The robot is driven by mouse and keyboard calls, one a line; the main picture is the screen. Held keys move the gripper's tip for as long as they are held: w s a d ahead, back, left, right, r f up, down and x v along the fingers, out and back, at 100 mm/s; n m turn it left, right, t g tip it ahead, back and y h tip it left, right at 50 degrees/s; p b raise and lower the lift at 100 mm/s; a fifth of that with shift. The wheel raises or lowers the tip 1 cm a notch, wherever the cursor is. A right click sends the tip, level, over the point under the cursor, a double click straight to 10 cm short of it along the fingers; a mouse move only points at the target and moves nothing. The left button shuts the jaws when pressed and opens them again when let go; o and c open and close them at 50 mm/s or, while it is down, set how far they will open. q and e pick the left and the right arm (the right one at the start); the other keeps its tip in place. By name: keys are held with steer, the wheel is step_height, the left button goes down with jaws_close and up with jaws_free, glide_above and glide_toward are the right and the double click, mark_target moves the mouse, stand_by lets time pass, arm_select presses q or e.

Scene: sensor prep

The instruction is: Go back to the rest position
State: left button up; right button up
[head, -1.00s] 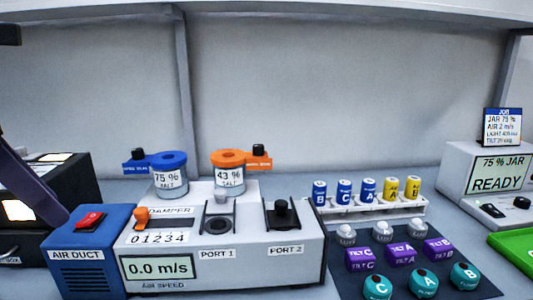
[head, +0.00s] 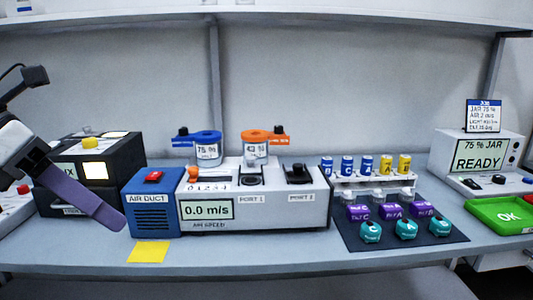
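My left gripper (head: 92,203) is at the left of the head view, in front of the black box (head: 70,172) and left of the blue air duct box (head: 152,205). One long purple finger shows, slanting down to the right. A second finger cannot be made out, so the opening between them is not visible. I see nothing held at the finger. My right gripper is outside the view.
An airflow unit (head: 262,212) reading 0.0 m/s stands mid-table with blue and orange lidded jars. A battery rack (head: 375,180), dark mat (head: 400,238), green OK tray (head: 500,212) and READY meter are right. A yellow note (head: 148,252) lies near the table's front edge (head: 300,268).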

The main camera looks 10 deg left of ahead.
arm_select(q)
steer(key=w+d+f+n+t+h, duration=0.4)
steer(key=w+f+n+h, duration=0.1)
steer(key=f+n+h, duration=0.2)
step_height(320, 180, down, 16)
steer(key=w+a+n+t+y+p, duration=0.1)
steer(key=w+a+n+t+y, duration=0.15)
steer(key=n+t+y, duration=0.9)
steer(key=s+f+n+g+h, duration=0.3)
steer(key=s+f+n+g, duration=0.15)
steer(key=f+n, duration=0.7)
steer(key=s+d+f+n+g+y, duration=0.2)
steer(key=s+d+f+n+g, duration=0.4)
steer(key=s+d+f+n, duration=0.3)
steer(key=s+d+f+p, duration=0.1)
steer(key=s+d+f, duration=0.3)
steer(key=s+f, duration=0.1)
steer(key=shift+s+f, duration=0.2)
steer(key=shift+f, duration=0.05)
